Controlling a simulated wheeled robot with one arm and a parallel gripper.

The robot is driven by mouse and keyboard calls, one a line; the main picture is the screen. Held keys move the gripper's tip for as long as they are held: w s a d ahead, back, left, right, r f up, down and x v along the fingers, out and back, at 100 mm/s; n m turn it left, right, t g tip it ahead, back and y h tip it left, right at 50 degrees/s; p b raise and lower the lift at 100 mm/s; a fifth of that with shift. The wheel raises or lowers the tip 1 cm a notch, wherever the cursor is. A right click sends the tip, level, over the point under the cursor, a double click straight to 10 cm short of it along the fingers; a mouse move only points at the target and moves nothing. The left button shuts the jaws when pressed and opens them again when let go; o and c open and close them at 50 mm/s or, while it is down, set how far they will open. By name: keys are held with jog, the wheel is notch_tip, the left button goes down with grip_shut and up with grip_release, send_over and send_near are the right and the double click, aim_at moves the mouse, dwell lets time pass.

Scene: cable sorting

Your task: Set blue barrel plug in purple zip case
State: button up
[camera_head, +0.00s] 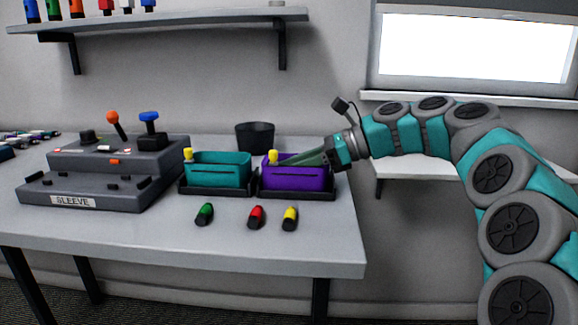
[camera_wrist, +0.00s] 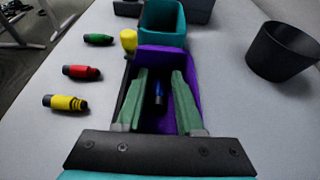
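The purple case (camera_head: 297,178) stands open in a dark tray on the table, and it also shows in the wrist view (camera_wrist: 160,55). The blue barrel plug (camera_wrist: 158,96) lies inside the purple case, seen between my fingers. In the head view the case wall hides it. My gripper (camera_wrist: 160,76) has its two green fingers spread, reaching over and into the case from the right in the head view (camera_head: 285,160). There is a gap between each finger and the plug.
A teal case (camera_head: 219,170) stands left of the purple one. Green (camera_head: 204,214), red (camera_head: 256,217) and yellow (camera_head: 290,218) plugs lie in front. A black cup (camera_head: 255,137) stands behind. A grey control box (camera_head: 110,185) is at left.

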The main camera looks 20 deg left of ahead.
jog(key=shift+r+b, duration=0.4)
jog(key=p+v, duration=0.3)
jog(key=v, duration=0.9)
jog(key=shift+r, duration=0.15)
